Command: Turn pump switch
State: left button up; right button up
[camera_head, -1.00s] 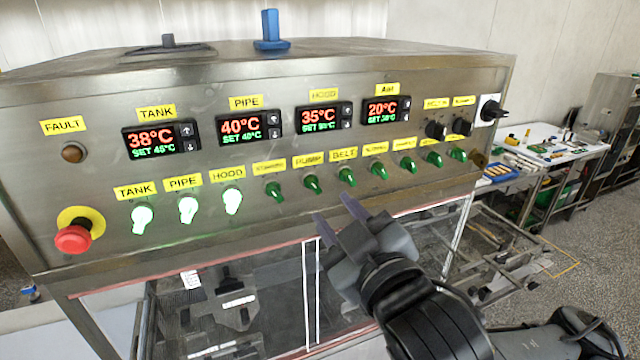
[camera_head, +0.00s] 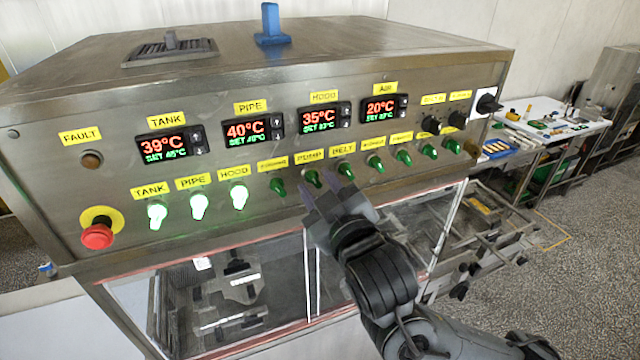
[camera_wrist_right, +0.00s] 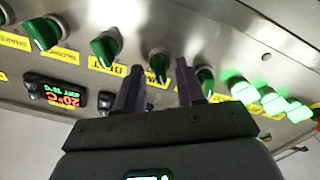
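The pump switch (camera_head: 312,179) is a dark green, unlit knob under the yellow PUMP label (camera_head: 310,156) on the steel panel. My right gripper (camera_head: 322,192) is just below and in front of it in the head view. In the right wrist view the gripper (camera_wrist_right: 159,78) is open, and the pump switch (camera_wrist_right: 158,66) shows in the gap between its fingertips. I cannot tell whether either finger touches it. My left gripper is not in view.
The belt switch (camera_head: 346,172) and another green switch (camera_head: 278,187) flank the pump switch closely. Three lit switches, such as HOOD (camera_head: 239,197), are further left. A red emergency button (camera_head: 97,236) sticks out at the far left. A clear-windowed hood lies below the panel.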

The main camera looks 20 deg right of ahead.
grip_shut()
jog(key=shift+m, duration=1.6)
jog(key=m+p, duration=0.1)
jog(key=m, duration=0.3)
jog(key=shift+r, duration=0.1)
jog(key=m+p, duration=0.1)
jog(key=m, duration=0.3)
jog(key=shift+m, duration=0.3)
jog(key=shift+d, duration=0.1)
